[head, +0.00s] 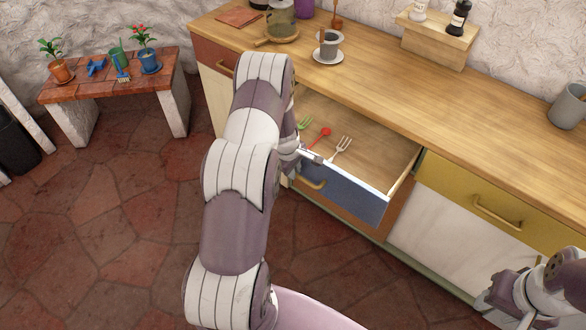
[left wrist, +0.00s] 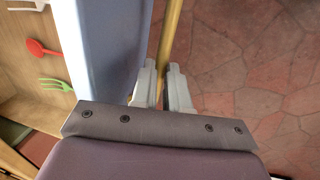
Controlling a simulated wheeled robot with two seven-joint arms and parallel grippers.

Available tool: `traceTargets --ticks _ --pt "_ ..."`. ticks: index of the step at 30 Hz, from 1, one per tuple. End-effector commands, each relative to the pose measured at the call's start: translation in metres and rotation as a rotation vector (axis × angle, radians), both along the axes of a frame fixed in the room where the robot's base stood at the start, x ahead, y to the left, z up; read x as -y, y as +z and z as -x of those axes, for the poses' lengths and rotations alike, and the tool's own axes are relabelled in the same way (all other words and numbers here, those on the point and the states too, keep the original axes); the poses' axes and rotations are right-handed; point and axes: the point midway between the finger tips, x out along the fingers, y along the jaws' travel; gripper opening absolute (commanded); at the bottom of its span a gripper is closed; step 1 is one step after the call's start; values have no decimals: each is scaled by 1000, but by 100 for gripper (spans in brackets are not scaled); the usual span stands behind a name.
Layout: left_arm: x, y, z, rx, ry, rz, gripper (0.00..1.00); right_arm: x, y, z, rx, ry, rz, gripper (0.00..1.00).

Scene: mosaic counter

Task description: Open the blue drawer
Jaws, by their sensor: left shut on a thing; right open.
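The blue drawer (head: 345,190) is pulled out from the wooden counter, and its inside shows. Its front also shows in the left wrist view (left wrist: 108,45). My left gripper (head: 309,166) is at the drawer front; in the left wrist view its fingers (left wrist: 164,85) are shut on the brass handle (left wrist: 170,32). Part of the handle (head: 312,184) shows in the head view beside my arm. My arm hides the drawer's left part. My right gripper (head: 505,300) is at the lower right, open, away from the drawer.
A green fork (head: 304,123), a red spoon (head: 319,138) and a white fork (head: 341,149) lie in the drawer. A yellow drawer (head: 470,200) is on the right, a red-brown one (head: 215,57) on the left. A cup (head: 328,46) stands on the counter (head: 420,100). Floor in front is clear.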

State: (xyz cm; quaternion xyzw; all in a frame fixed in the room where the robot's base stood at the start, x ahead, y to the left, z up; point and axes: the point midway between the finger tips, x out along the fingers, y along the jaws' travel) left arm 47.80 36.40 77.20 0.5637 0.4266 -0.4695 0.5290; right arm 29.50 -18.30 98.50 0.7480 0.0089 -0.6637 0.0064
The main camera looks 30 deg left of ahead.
Motion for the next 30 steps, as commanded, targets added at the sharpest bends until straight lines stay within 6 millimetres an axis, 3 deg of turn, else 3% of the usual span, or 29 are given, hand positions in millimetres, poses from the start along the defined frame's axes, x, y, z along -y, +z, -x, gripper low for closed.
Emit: traceTargets --ticks 13,14,15,16,25,30 --pt "0 0 0 -1 0 1 0 0 0 0 0 0 0 43" --pt "0 0 0 -1 0 1 24 0 0 0 0 0 0 43" --pt "0 0 0 -1 0 0 37 0 0 0 0 0 0 43" --pt "0 0 0 -1 0 0 40 0 0 0 0 0 0 43" --pt "0 2 0 1 -1 0 40 0 0 0 0 0 0 43" --pt "-1 26 4 3 0 -1 40 0 3 0 0 0 0 43"
